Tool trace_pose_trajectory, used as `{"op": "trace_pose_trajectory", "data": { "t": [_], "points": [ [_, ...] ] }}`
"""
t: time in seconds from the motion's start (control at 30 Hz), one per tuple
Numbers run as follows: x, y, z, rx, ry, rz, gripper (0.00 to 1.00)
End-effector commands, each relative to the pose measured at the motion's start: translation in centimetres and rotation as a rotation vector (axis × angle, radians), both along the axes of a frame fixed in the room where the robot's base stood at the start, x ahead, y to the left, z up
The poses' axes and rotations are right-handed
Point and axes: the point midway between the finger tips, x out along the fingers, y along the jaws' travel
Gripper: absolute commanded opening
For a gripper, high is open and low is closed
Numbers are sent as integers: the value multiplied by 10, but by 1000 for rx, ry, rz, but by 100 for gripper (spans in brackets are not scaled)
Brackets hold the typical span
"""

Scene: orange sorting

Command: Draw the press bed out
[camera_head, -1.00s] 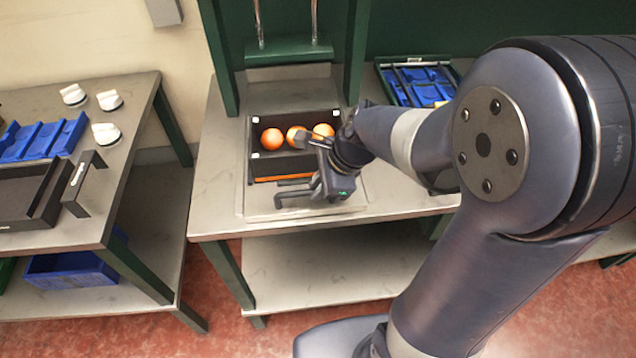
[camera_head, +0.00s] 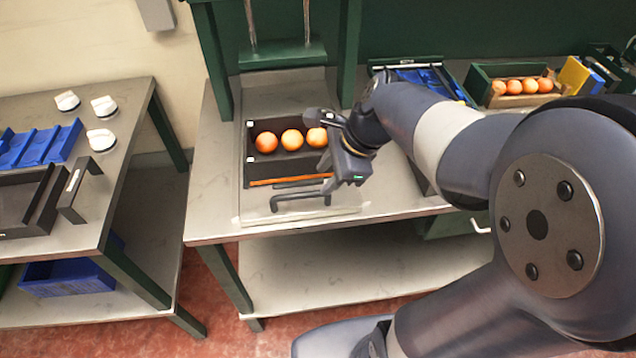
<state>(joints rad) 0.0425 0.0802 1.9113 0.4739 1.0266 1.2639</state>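The press bed (camera_head: 255,168) is a dark tray with white corner marks and an orange front strip. It lies on the middle table, out in front of the green press frame (camera_head: 350,55), with three oranges (camera_head: 292,139) in a row in it. Its dark bar handle (camera_head: 300,197) sticks out at the front, clear of my gripper. My gripper (camera_head: 320,138) is at the bed's right side, by the rightmost orange, and partly covers that edge. Its fingers look apart, with nothing visibly held. Whether it touches the orange cannot be told.
A tray with blue inserts (camera_head: 418,76) stands behind my arm. A green crate of oranges (camera_head: 480,88) is at the back right. The left table holds white knobs (camera_head: 101,139), a blue rack (camera_head: 40,146) and a dark handled tray (camera_head: 75,190). The middle table's left strip is clear.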

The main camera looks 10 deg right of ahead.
Motion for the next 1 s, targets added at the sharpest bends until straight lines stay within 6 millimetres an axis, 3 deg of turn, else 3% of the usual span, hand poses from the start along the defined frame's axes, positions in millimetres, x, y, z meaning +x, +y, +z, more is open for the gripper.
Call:
{"op": "trace_pose_trajectory", "data": {
  "t": [0.1,0.23,0.63,0.83,1.0],
  "points": [
    [-3,-8,19,-1,-4,-2,36],
    [-6,-13,30,0,-1,0,36],
    [-7,-14,33,0,2,1,36],
    [-5,-9,21,1,6,2,36],
    [0,3,-7,0,6,3,36]
  ]
}}
